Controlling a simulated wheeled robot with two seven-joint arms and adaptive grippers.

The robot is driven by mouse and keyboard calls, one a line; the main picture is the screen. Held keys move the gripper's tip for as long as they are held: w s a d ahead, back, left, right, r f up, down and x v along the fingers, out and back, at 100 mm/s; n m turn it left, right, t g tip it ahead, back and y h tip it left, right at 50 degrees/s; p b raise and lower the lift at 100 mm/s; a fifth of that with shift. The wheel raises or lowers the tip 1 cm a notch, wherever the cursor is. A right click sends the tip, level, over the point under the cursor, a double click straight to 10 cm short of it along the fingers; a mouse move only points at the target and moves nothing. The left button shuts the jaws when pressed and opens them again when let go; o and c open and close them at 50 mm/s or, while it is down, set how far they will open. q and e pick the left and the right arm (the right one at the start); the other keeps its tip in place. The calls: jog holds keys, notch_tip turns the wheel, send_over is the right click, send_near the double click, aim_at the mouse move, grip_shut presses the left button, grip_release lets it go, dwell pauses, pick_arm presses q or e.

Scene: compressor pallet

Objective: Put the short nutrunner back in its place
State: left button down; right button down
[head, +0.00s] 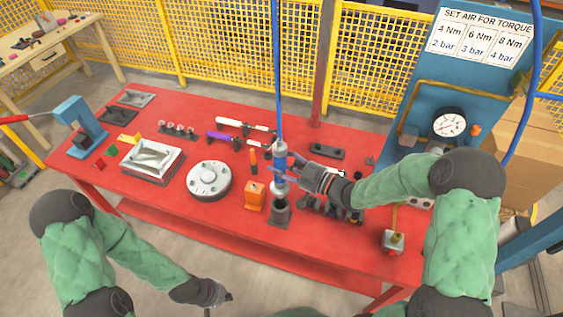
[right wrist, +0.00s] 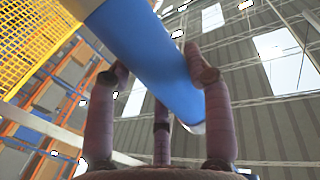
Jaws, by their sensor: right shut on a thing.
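The short nutrunner (head: 280,153), a blue and grey upright tool on a blue hose, is in my right gripper (head: 292,168). In the right wrist view its blue barrel (right wrist: 150,60) passes between my fingers (right wrist: 160,80). The tool looks about upright, with its lower end over or at a dark grey holder (head: 279,214) on the red table. I cannot tell whether that end is inside the holder. My left gripper (head: 222,298) is low, in front of the table and apart from everything on it; its finger opening is unclear.
An orange holder (head: 254,197) with a tool in it stands just left of the dark holder. A round grey flange (head: 208,180) lies further left on the red table (head: 170,197). Several dark parts sit under my right forearm. A gauge panel (head: 448,123) rises at right.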

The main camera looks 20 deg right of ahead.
aim_at(285, 184)
jog(key=shift+f+b, duration=3.85)
jog(key=shift+f, duration=0.8)
dwell(1.5)
jog(key=c, duration=0.6)
grip_release()
jog(key=shift+o, duration=0.8)
jog(key=shift+f, duration=0.1)
jog(key=shift+s, duration=0.1)
jog(key=v, duration=1.2)
